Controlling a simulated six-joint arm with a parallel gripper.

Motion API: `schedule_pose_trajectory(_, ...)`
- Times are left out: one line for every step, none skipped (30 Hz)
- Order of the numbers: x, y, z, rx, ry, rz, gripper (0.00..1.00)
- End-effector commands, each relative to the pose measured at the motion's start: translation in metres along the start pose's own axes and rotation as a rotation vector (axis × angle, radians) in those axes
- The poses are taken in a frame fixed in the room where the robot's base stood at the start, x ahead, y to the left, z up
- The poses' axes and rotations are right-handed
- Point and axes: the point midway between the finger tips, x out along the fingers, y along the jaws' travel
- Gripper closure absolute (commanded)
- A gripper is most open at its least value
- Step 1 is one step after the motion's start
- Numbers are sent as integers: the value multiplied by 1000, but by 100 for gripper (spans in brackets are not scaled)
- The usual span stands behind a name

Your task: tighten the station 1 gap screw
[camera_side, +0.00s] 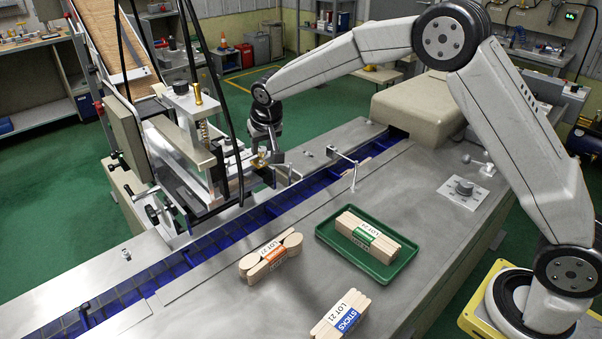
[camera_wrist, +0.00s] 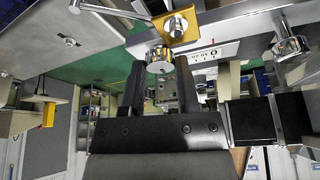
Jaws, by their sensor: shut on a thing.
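A knurled metal screw head (camera_wrist: 159,57) sits between the fingertips of my gripper (camera_wrist: 160,68) in the wrist view; I take it as the gap screw, though no station number is readable. My gripper is shut on it. A brass-coloured plate (camera_wrist: 186,24) with a silver knob lies just beyond, next to a white scale (camera_wrist: 208,54) with dark markings. In the side view my gripper (camera_side: 262,160) is at the right side of the wrapper's metal head (camera_side: 205,150). There the fingertips and screw are small and partly hidden.
A blue conveyor channel (camera_side: 130,288) runs beneath the head. A thin metal bracket (camera_side: 352,165) stands right of my gripper. A green tray (camera_side: 330,243) with a stick bundle and two loose bundles (camera_side: 270,257) (camera_side: 341,315) lie on the steel deck. Black cables (camera_side: 205,60) hang near the head.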

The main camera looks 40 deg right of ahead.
Motion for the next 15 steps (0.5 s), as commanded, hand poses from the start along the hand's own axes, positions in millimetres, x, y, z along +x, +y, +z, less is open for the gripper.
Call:
schedule_pose_trajectory(0,0,1,1,-3,1,100)
schedule_pose_trajectory(0,0,1,1,-3,1,51)
schedule_pose_trajectory(0,0,1,1,-3,1,38)
schedule_pose_trajectory(0,0,1,1,-3,0,29)
schedule_pose_trajectory(0,0,1,1,-3,0,25)
schedule_pose_trajectory(0,0,1,0,-2,0,25)
schedule_pose_trajectory(0,0,0,0,-2,0,25)
schedule_pose_trajectory(0,0,0,0,-2,0,25)
schedule_pose_trajectory(0,0,0,0,-2,0,25)
schedule_pose_trajectory(0,0,0,0,-1,0,25)
schedule_pose_trajectory(0,0,0,0,-1,0,25)
schedule_pose_trajectory(0,0,0,0,-1,0,25)
schedule_pose_trajectory(0,0,0,0,-1,0,25)
schedule_pose_trajectory(0,0,0,0,-1,0,25)
schedule_pose_trajectory(-1,0,0,0,-1,0,25)
